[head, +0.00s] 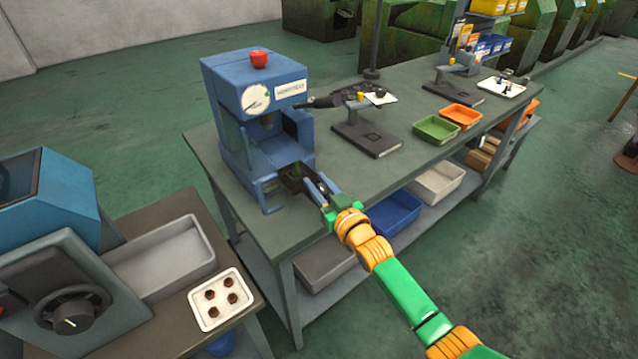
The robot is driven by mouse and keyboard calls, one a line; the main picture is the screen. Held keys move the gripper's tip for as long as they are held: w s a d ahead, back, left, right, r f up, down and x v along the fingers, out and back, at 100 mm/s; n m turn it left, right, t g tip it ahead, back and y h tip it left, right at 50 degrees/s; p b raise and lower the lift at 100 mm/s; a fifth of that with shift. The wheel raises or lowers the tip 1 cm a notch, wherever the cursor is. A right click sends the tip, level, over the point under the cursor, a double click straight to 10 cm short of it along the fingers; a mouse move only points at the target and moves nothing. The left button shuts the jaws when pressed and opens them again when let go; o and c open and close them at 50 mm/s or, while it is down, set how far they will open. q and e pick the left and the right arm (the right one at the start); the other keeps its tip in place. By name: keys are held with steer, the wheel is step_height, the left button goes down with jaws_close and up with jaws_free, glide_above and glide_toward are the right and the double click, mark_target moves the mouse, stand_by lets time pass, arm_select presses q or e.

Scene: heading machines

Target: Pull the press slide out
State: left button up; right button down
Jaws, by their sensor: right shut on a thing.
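The blue press (250,115) with a red knob on top stands at the near left end of the grey-green workbench. Its dark slide (293,178) shows low at the front, on the right side of the press opening. My right gripper (320,189) is at the slide's outer end and is shut on it. The fingers partly hide the slide's end, and I cannot tell exactly how far the slide is out. My left gripper is not in view.
A dark stand with a tool (366,138) is behind my right gripper on the workbench (400,165). Green (436,129) and orange (461,115) trays lie farther right. A small table at lower left holds a white tray (238,313) with several brown parts.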

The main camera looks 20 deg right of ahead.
mark_target(327, 195)
steer(key=shift+w+f, duration=0.15)
steer(key=shift+w, duration=0.05)
steer(key=c, duration=0.6)
jaws_free()
steer(key=shift+w, duration=0.2)
steer(key=s, duration=0.2)
steer(key=s+d, duration=0.1)
steer(key=s, duration=0.4)
steer(key=shift+s+d, duration=0.1)
steer(key=shift+d, duration=0.05)
